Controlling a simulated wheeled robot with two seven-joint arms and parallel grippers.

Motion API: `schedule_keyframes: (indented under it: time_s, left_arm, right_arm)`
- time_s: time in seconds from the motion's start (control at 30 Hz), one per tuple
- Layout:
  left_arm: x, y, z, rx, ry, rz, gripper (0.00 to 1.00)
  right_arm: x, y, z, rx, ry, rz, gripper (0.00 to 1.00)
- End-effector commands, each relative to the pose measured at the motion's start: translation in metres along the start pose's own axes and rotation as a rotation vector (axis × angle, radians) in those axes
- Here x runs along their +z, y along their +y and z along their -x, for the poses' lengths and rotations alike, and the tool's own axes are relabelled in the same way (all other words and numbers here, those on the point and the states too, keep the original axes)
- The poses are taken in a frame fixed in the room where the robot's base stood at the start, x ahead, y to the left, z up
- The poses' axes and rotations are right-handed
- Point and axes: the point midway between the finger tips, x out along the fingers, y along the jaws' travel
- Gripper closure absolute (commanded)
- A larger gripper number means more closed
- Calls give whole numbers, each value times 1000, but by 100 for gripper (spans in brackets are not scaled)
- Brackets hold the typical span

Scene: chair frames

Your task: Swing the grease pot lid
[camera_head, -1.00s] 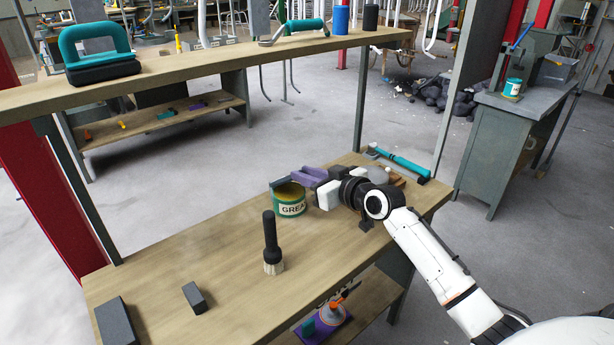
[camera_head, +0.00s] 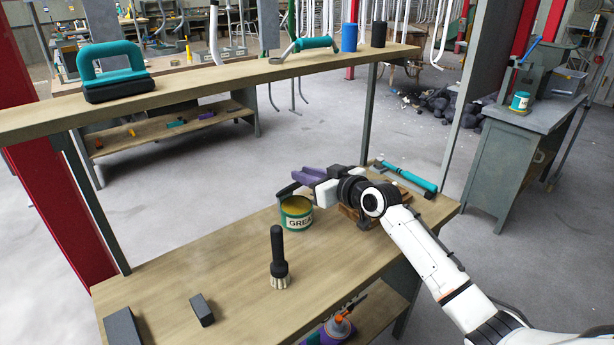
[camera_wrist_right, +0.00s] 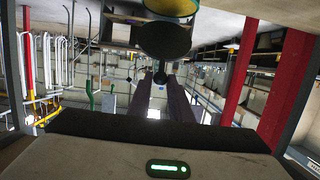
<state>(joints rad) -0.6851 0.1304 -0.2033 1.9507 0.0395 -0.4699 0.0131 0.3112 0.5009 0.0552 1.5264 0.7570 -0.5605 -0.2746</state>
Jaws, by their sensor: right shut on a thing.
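The green grease pot (camera_head: 296,215) with a "GREASE" label, partly readable, stands upright on the wooden bench. Its open top shows yellow grease, also seen at the top of the right wrist view (camera_wrist_right: 172,6). The dark lid (camera_head: 287,190) is tilted up at the pot's rim, off the opening. In the wrist view the lid (camera_wrist_right: 165,40) is a dark disc with a short handle reaching between my fingers. My right gripper (camera_head: 304,175), with purple fingers, is shut on this lid handle above the pot. The exact contact is small and dark. My left gripper is out of view.
A black-handled brush (camera_head: 278,258) stands in front of the pot. Dark blocks (camera_head: 202,310) lie at the front left. A teal tool (camera_head: 408,178) lies behind my right arm. A raised shelf (camera_head: 220,80) spans the back. The bench's left middle is clear.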

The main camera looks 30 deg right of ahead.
Motion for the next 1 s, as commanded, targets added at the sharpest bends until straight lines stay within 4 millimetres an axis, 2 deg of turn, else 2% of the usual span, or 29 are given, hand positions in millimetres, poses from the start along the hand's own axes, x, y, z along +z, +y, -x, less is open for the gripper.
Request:
schedule_keyframes:
  time_s: [0.03, 0.4, 0.83, 1.0]
  left_arm:
    - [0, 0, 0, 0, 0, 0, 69]
    - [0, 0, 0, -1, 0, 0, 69]
    - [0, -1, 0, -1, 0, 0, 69]
    - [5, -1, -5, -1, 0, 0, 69]
  right_arm:
    - [-7, 1, -2, 2, 9, 1, 96]
    - [-26, 1, -25, 2, 7, 1, 96]
    - [-29, 1, -29, 2, 6, 0, 96]
    - [-33, 1, -39, 1, 7, 0, 96]
